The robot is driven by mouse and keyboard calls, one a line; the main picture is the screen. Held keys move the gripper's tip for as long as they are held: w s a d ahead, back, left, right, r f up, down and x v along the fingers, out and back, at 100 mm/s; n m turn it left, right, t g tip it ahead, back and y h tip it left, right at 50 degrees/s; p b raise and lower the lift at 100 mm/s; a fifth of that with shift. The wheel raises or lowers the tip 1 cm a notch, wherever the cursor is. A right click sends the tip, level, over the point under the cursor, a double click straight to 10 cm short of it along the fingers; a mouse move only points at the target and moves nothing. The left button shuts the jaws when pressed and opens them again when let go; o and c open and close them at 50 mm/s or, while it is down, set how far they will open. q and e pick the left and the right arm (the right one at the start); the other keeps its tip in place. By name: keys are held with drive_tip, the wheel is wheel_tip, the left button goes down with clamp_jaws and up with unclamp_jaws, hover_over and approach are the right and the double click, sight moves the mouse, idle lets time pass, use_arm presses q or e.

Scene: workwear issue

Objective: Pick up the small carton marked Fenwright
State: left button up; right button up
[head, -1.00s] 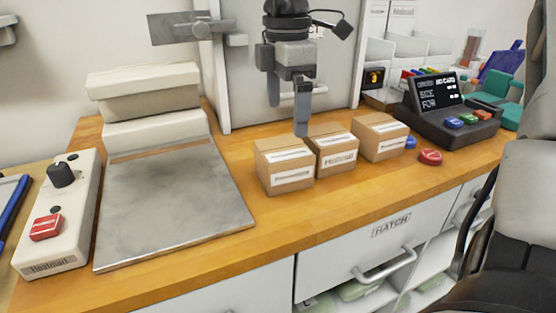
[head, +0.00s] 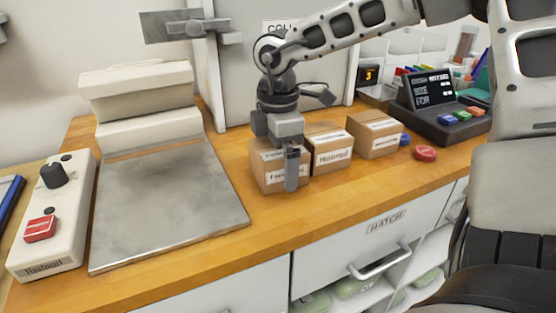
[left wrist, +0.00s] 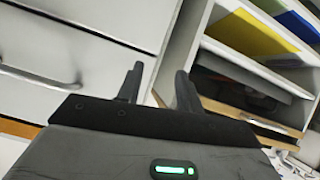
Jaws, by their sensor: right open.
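Three small brown cartons stand in a row on the wooden counter. The left carton (head: 262,177) has a front label that seems to start with "F"; my gripper covers the rest. The middle carton (head: 330,157) has a label like "Holbrail". The right carton (head: 377,141) has a label too small to read. My right gripper (head: 291,184) points down, open, at the left carton's right front side; one finger overlaps it, and I cannot tell whether they touch. My left gripper (left wrist: 158,88) is open and empty in the left wrist view, near drawers and shelves.
A flat metal plate (head: 160,205) lies left of the cartons, beside a control box (head: 52,215) with a knob and red button. A display terminal (head: 440,112) and a red button (head: 425,153) are at right. The drawer handle (head: 380,264) juts out below the counter.

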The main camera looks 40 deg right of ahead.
drive_tip(key=shift+c, duration=0.3)
drive_tip(key=c, duration=1)
drive_tip(key=shift+r, duration=0.1)
